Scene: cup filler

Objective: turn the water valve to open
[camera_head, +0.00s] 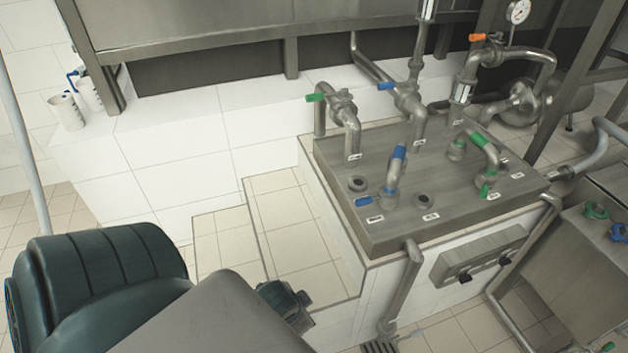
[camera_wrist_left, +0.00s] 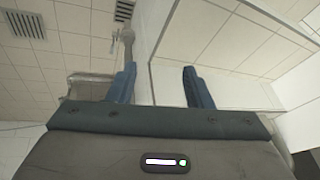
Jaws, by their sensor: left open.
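Several valves sit on grey pipes above a steel-topped block (camera_head: 340,165), and I cannot tell for sure which is the water valve. My left gripper (camera_head: 287,305) is left of and in front of the block, apart from every valve. The left wrist view shows its blue fingers (camera_wrist_left: 160,85) open and empty. My right gripper is out of view.
White-tiled steps (camera_head: 300,230) lie between my left arm and the block. A bent pipe (camera_head: 402,290) runs down the block's front, beside a control box (camera_head: 478,256). White cups (camera_head: 66,112) stand on the ledge at back left. A pressure gauge (camera_head: 518,11) is at top right.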

